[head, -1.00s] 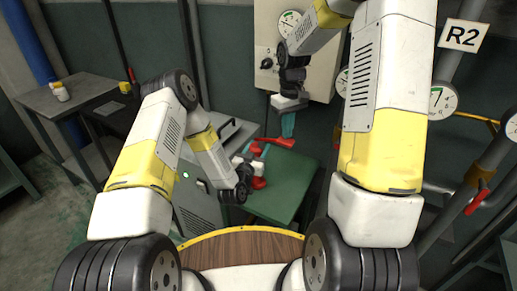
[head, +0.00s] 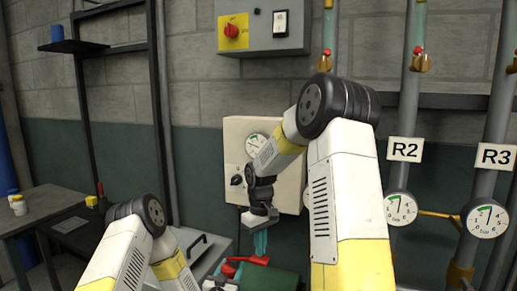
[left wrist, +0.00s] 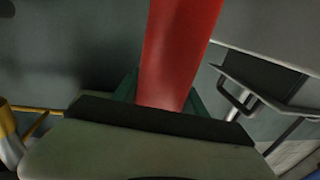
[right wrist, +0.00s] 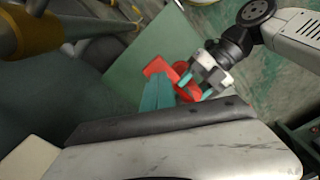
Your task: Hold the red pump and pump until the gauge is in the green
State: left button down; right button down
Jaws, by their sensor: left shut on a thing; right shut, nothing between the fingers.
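The red pump (head: 246,261) shows at the bottom of the head view, its lower part cut off. In the left wrist view its red body (left wrist: 178,55) rises between my left fingers. The right wrist view shows my left gripper (right wrist: 198,82) shut around the pump (right wrist: 158,67). My right gripper (head: 260,243) is shut and empty, its teal fingertips close to the pump's red handle; I cannot tell whether they touch. A round gauge (head: 257,143) sits on the beige panel; its needle is too small to read.
The green table (head: 285,277) is under the pump. The beige panel (head: 293,165) stands behind my right gripper. More gauges, R2 (head: 400,208) and R3 (head: 487,218), hang on pipes at right. A control box with a red knob (head: 234,31) is on the wall.

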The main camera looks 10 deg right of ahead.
jog(key=shift+f, duration=0.1)
jog(key=shift+a+f, duration=0.1)
jog(key=shift+f, duration=1.8)
jog(key=shift+w+r, duration=0.1)
jog(key=shift+r, duration=4.15)
jog(key=shift+f, duration=2.25)
jog(key=shift+f, duration=0.15)
